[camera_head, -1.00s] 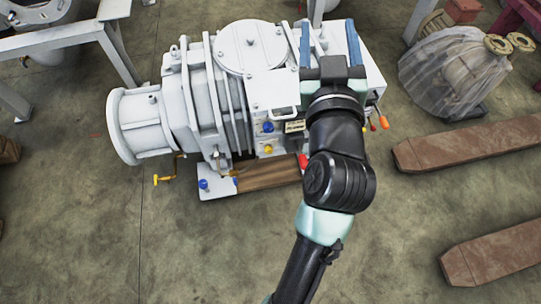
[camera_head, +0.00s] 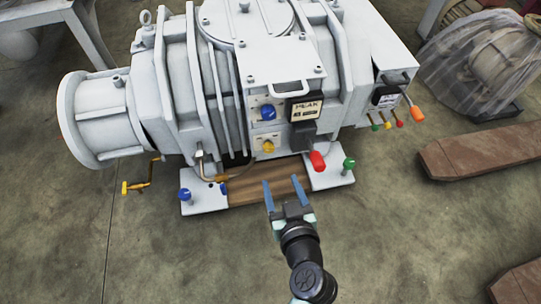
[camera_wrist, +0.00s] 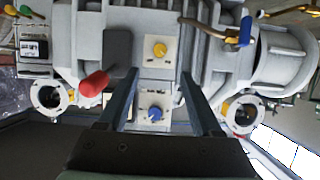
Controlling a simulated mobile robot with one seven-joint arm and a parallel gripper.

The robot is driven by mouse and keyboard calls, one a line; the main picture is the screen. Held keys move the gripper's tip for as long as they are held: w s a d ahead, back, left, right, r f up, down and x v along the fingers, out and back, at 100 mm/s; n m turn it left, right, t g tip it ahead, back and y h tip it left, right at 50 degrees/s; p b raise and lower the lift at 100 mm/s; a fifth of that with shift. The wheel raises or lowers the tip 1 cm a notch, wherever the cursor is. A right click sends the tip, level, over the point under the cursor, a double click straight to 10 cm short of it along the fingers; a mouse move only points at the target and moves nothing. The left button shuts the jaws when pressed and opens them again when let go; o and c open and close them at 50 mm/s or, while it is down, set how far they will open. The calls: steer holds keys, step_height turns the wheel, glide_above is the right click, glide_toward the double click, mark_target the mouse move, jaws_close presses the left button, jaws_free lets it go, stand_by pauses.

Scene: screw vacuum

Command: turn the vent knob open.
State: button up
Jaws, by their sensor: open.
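A white vacuum machine carries several coloured knobs, and I cannot tell which is the vent knob. A blue knob (camera_head: 268,112) sits on the front panel above a yellow knob (camera_head: 268,146). In the wrist view the yellow knob (camera_wrist: 160,49) appears above the blue knob (camera_wrist: 155,114). A red-tipped handle (camera_head: 318,161) juts out to their right; it shows at left in the wrist view (camera_wrist: 94,84). A blue knob (camera_head: 184,195) and a green knob (camera_head: 349,163) sit on the feet. My gripper (camera_head: 282,181) is open and empty, apart from the machine, with its fingers pointing toward it.
A yellow crank (camera_head: 138,186) stands at the lower left. An orange-tipped lever (camera_head: 417,113) and several small coloured knobs are on the right side. A wooden board (camera_head: 268,188) lies between the feet. A rusty beam (camera_head: 485,152) lies at right. The front floor is clear.

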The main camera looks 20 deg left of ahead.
mark_target(269, 151)
steer(key=b+x, duration=0.5)
steer(key=x, duration=0.6)
steer(key=shift+w+a+f, duration=0.1)
steer(key=shift+w+a, duration=0.1)
steer(key=shift+w+a+f, duration=0.1)
steer(key=shift+w+a, duration=0.2)
steer(key=shift+w, duration=0.15)
jaws_close()
